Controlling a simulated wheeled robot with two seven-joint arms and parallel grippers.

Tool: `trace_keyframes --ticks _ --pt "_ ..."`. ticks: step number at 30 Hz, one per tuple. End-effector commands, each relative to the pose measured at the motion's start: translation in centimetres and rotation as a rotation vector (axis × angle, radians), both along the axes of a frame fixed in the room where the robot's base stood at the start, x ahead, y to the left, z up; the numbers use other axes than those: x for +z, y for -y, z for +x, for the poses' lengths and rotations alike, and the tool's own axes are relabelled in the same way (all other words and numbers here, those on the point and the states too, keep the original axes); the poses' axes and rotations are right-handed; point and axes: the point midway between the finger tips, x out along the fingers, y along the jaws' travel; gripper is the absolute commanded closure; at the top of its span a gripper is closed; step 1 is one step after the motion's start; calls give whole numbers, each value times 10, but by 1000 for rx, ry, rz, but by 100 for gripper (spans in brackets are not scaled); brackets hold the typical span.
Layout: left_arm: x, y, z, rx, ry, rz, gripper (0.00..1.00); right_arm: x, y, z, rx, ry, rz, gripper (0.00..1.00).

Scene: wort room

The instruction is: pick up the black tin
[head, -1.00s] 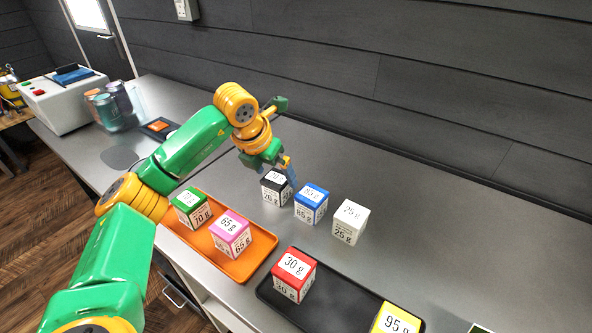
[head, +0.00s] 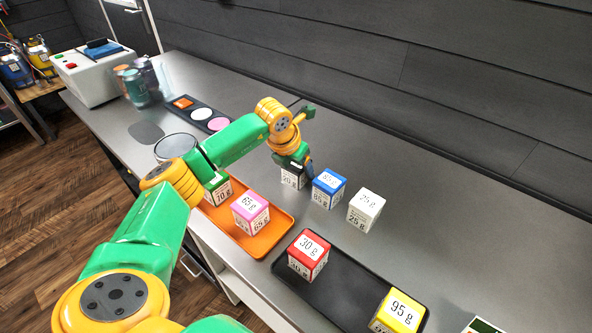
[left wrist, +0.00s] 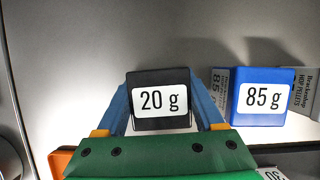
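The black tin (head: 291,181), labelled 20 g, stands at the back of the grey worktop, left of the blue tin. My left gripper (head: 302,168) is over it, pointing down, and partly hides it. In the left wrist view the tin (left wrist: 160,100) sits between the two blue fingers of the left gripper (left wrist: 160,92), one along each side. The fingers look very close to its sides, but I cannot tell whether they press on it. The tin is not clearly raised off the worktop. My right gripper is out of view.
The blue 85 g tin (head: 329,188) stands close on the right, then the white tin (head: 366,210). In front are an orange tray (head: 276,236) with green and pink tins, and a black tray (head: 345,300) with red and yellow tins. A dark wall (head: 400,90) runs behind.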

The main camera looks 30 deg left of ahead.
Motion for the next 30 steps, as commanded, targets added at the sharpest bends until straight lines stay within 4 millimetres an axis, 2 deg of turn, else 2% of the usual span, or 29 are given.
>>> trace_keyframes --ticks 1,4,5,14,18,25,27,30 --pt "0 0 0 0 0 0 62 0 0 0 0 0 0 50" --pt "0 0 0 0 0 0 89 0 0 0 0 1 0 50" --pt "0 0 0 0 1 0 92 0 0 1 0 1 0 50" --pt "6 0 1 0 4 0 92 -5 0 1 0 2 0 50" --pt "30 0 2 -1 11 0 92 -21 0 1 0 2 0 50" --pt "92 32 -42 -7 11 4 92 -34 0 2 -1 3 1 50" --pt "97 46 -61 -8 10 6 92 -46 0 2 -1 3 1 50" --pt "115 63 -83 -7 10 5 92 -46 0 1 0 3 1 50"
